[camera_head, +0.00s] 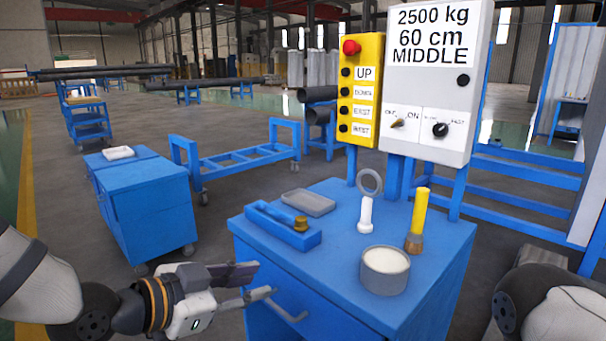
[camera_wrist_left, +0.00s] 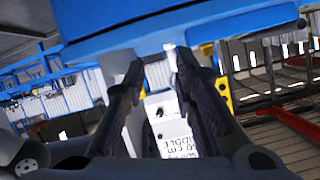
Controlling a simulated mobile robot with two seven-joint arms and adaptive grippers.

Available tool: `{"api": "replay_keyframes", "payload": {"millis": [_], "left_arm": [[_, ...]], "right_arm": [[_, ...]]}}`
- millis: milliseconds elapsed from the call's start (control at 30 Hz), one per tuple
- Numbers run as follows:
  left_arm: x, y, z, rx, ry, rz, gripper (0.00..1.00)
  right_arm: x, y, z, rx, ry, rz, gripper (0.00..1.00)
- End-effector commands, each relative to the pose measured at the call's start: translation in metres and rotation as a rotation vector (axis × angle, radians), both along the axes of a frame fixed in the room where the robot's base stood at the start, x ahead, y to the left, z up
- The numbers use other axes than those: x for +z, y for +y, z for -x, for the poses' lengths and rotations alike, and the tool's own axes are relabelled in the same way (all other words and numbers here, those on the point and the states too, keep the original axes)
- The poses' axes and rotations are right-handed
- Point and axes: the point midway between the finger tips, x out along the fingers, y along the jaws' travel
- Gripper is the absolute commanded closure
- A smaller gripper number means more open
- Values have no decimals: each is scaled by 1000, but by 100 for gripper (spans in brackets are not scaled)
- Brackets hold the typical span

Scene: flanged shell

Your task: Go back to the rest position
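My left gripper (camera_head: 264,279) is in front of the blue workbench cabinet (camera_head: 345,215), near its drawer handle (camera_head: 290,308). Its two fingers are apart with nothing between them. The left wrist view also shows the open left gripper (camera_wrist_left: 158,68), with the blue cabinet edge above its fingertips; I cannot tell whether they touch it. Part of my right arm shows at the lower right of the head view, but its gripper is out of view.
On the cabinet are a blue holder (camera_head: 283,229), grey tray (camera_head: 308,203), white ring-topped piece (camera_head: 366,207), yellow-handled brush (camera_head: 416,222) and round grey pot (camera_head: 385,272). A yellow button panel (camera_head: 361,90) and white control box (camera_head: 436,80) stand behind. Another blue cabinet (camera_head: 146,205) stands left.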

Motion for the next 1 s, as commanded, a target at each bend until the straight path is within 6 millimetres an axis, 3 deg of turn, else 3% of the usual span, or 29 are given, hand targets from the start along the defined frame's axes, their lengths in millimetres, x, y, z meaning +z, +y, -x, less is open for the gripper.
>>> {"api": "replay_keyframes", "payload": {"millis": [33, 167, 200, 267, 300, 400, 500, 633, 733, 1000], "left_arm": [[-45, 3, 19, 40, 144, 2, 75], [-150, 21, 87, 200, 522, -3, 75], [-179, 29, 114, 258, 636, -15, 75], [-217, 42, 158, 355, 800, -42, 75], [-239, 52, 190, 422, 904, -68, 75], [-278, 80, 272, 599, 1131, -152, 75], [-294, 107, 340, 757, 1287, -245, 75], [-297, 130, 392, 891, 1384, -332, 75], [-297, 136, 406, 929, 1405, -356, 75], [-297, 136, 406, 931, 1405, -356, 75]], "right_arm": [[0, 0, 0, -1, 0, 0, 60], [0, 0, 0, 0, 1, 0, 60], [0, 0, 1, 0, 2, 0, 60], [0, 0, 1, 0, 2, 0, 60], [0, 0, 1, 0, 2, 0, 60], [0, 0, 1, 0, 1, 0, 60], [0, 0, 0, 0, 1, 0, 60], [0, 0, 0, 0, 1, 0, 60], [0, 0, 0, 0, 1, 0, 60], [0, 0, 0, 0, 1, 0, 60]]}}
